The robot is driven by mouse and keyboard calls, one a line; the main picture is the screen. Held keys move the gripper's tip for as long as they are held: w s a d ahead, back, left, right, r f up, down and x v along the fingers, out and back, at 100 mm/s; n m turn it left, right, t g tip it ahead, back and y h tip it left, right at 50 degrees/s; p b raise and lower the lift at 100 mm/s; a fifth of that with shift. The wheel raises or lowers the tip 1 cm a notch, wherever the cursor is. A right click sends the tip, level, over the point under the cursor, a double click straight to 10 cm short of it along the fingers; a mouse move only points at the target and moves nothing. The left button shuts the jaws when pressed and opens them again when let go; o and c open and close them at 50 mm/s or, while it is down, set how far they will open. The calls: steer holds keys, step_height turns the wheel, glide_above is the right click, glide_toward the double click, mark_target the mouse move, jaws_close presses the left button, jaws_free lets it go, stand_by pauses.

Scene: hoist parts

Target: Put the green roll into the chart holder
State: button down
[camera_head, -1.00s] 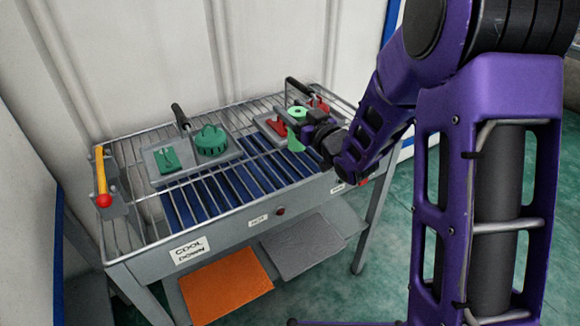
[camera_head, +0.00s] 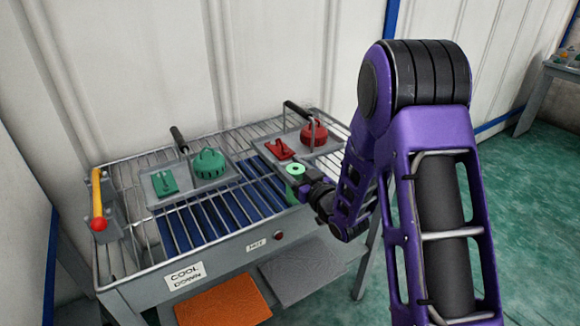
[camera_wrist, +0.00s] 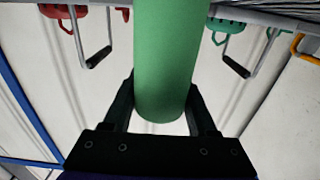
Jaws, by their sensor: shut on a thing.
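My gripper (camera_head: 304,188) is shut on the green roll (camera_head: 295,171), in front of the rack's right part. In the head view the roll is upright with its hollow pale-green top end showing. In the wrist view the roll (camera_wrist: 168,55) stands between the two dark fingers of my gripper (camera_wrist: 164,102), with its rounded end near the palm. Its far end runs out of the top of that view. I cannot make out the chart holder in either view.
The wire rack bench (camera_head: 215,246) bears a tray with green parts (camera_head: 210,165) and a tray with red parts (camera_head: 313,134), both with dark handles. A yellow lever with a red knob (camera_head: 98,205) is at the left. Green floor (camera_head: 480,175) is clear at right.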

steer(key=shift+f, duration=0.2)
steer(key=shift+c, duration=1)
jaws_free()
steer(key=shift+r, duration=0.1)
